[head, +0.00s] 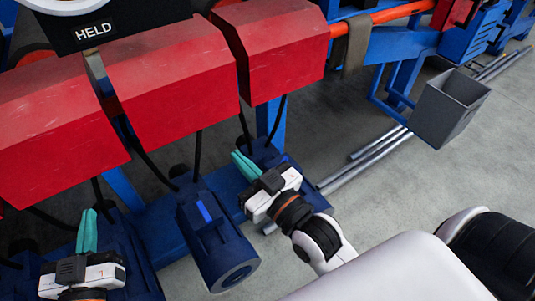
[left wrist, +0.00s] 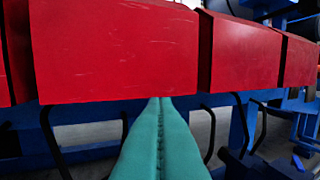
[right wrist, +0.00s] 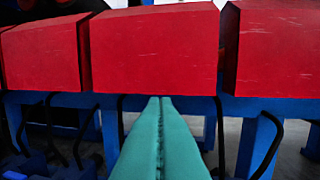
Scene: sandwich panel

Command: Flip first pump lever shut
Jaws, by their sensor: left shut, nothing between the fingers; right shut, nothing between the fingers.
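My left gripper (head: 88,230) is at the lower left of the head view, its teal fingers pressed together and pointing up below a red box. My right gripper (head: 245,166) is right of the middle, also shut and empty, its tips below the red boxes. In the left wrist view the closed left fingers (left wrist: 160,100) show in front of a red box's lower edge. In the right wrist view the closed right fingers (right wrist: 160,100) look alike. Thin black bent rods or hoses (head: 200,155) hang below the boxes. I cannot tell which part is the first pump lever.
Red boxes (head: 170,85) form a row across the top. A blue cylindrical unit (head: 218,240) lies between my grippers. A grey bin (head: 448,105) and metal pipes (head: 370,155) are at the right, with bare floor around.

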